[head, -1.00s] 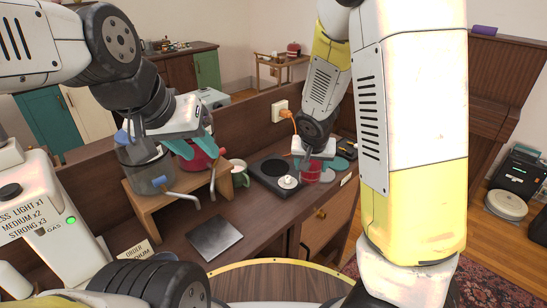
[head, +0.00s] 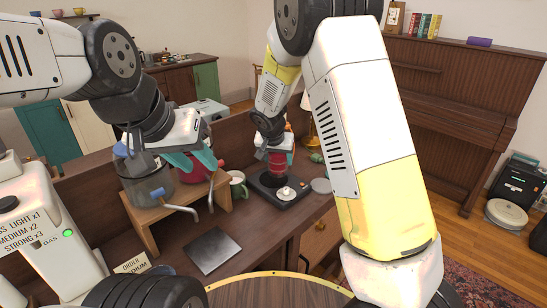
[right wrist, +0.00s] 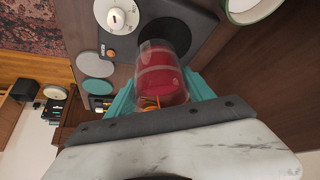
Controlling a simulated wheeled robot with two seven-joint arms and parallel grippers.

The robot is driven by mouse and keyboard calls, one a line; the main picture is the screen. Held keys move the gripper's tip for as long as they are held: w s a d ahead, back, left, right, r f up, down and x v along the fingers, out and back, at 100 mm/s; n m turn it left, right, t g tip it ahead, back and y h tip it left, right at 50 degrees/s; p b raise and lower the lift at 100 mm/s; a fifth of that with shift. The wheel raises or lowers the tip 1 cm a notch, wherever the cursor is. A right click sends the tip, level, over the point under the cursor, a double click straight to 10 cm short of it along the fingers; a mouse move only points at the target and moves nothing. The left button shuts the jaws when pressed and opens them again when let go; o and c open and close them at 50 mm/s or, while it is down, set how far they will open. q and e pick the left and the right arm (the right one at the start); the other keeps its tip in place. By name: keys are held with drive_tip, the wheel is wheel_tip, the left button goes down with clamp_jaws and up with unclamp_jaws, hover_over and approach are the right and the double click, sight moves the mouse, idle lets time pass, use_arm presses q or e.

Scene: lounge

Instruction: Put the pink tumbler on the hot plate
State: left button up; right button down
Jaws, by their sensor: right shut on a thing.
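The pink tumbler (head: 277,168) is a clear reddish cup, held upright between the teal fingers of my right gripper (head: 279,156). It also shows in the right wrist view (right wrist: 160,70), with the gripper's fingers (right wrist: 163,97) on either side. The hot plate (head: 291,201) is a flat black unit with a white knob; it shows in the right wrist view too (right wrist: 186,18). The tumbler is over the plate's round heating area. I cannot tell whether its base touches. My left gripper (head: 193,161) appears open above the wooden stand, near a red pot.
A green mug (head: 238,188) stands left of the hot plate. A grey disc (head: 321,185) lies to its right. A dark square plate (head: 213,250) lies in front of the stand.

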sight(273, 164)
drive_tip(key=shift+w+a+f, duration=0.1)
drive_tip(key=shift+w+a, duration=0.6)
drive_tip(key=shift+w, duration=0.35)
drive_tip(key=shift+f, duration=1.75)
drive_tip(key=shift+c, duration=1.9)
unclamp_jaws()
drive_tip(key=shift+f, duration=0.15)
